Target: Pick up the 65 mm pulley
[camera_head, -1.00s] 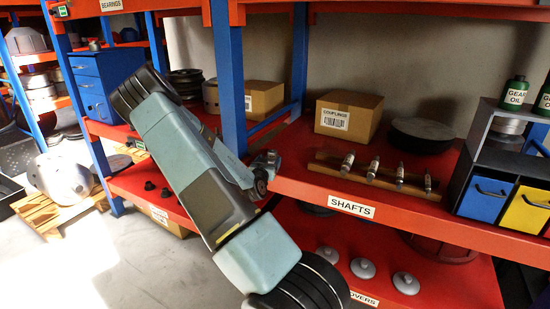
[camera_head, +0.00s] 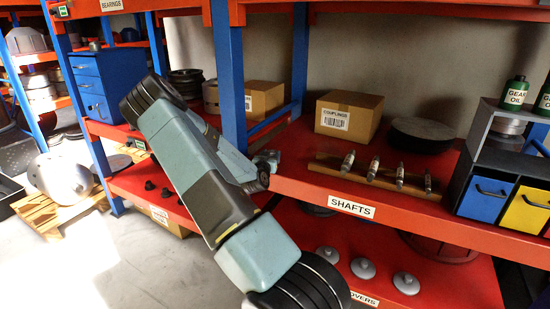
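I cannot identify the 65 mm pulley for sure. A stack of dark grooved discs (camera_head: 186,82), which may be pulleys, stands on the left bay's red middle shelf behind my arm. A grey ribbed cylinder (camera_head: 211,96) stands to its right, partly hidden. My arm crosses the view from bottom centre to upper left, then folds back. Its end, my gripper (camera_head: 266,163), shows small and dark by the blue post at the shelf's front edge. Its fingers are too small and partly covered to read. I see nothing clearly held.
The blue upright post (camera_head: 229,85) stands close to my arm. The right bay's shelf carries a couplings box (camera_head: 347,114), a wooden rack of shafts (camera_head: 375,176), a dark disc (camera_head: 421,128) and coloured bins (camera_head: 485,198). Grey covers (camera_head: 362,267) lie below.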

